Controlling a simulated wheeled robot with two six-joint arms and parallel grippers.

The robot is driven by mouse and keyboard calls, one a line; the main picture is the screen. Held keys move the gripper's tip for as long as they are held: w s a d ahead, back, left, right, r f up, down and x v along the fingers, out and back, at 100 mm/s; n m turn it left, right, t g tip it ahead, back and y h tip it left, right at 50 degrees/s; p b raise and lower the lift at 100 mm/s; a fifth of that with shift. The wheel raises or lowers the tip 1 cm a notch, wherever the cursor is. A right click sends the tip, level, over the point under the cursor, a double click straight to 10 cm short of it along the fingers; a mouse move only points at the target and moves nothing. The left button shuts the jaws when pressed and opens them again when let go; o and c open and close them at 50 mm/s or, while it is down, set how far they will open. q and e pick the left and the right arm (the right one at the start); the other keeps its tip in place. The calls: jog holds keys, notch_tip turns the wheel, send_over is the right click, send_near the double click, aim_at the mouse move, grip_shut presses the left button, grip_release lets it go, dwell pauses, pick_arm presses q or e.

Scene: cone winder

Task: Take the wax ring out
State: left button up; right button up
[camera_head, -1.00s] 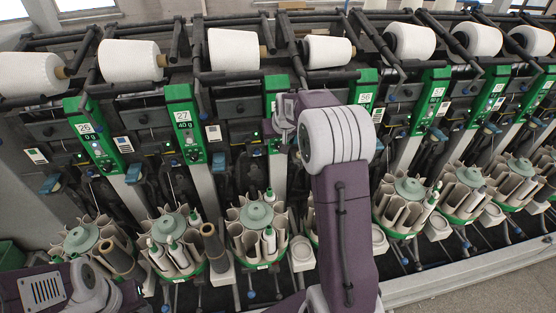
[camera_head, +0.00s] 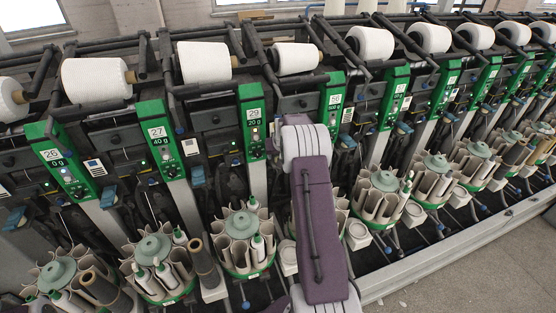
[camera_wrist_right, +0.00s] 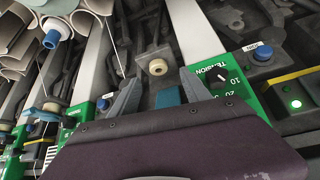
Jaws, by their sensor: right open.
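A small cream ring with a dark centre hole (camera_wrist_right: 157,67), which looks like the wax ring, sits on the dark winder unit in the right wrist view. My right gripper (camera_wrist_right: 160,77) is open, with its two grey fingers apart and pointing toward the ring. The ring shows between and just beyond the fingertips, and nothing is held. I cannot tell the exact gap in depth. In the head view my right arm covers the ring and the right gripper. My left gripper is not in view.
A green tension panel with a dial (camera_wrist_right: 222,77) is close right of the fingers. A blue part (camera_wrist_right: 168,97) lies below the ring, between the fingers. Round bobbin magazines (camera_head: 242,225) stand along the front, with white yarn cones (camera_head: 205,62) above.

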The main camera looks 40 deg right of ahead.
jog(key=p+x, duration=0.1)
jog(key=x, duration=0.3)
jog(key=shift+s, duration=0.2)
jog(key=shift+w+f, duration=0.2)
jog(key=shift+f, duration=0.05)
jog(key=shift+s, duration=0.15)
jog(key=c, duration=1)
grip_shut()
jog(key=shift+r, duration=0.1)
jog(key=r, duration=0.1)
jog(key=r+b, duration=0.1)
jog(key=r, duration=0.1)
jog(key=d+r, duration=0.1)
jog(key=shift+s+r+b, duration=0.25)
jog(key=shift+s+b, duration=0.1)
jog(key=shift+b, duration=0.05)
jog(key=s+d+r+b, duration=0.2)
jog(key=s+d+r, duration=0.4)
jog(key=s, duration=0.2)
jog(key=shift+s+d+r, duration=0.15)
jog(key=shift+r, duration=0.1)
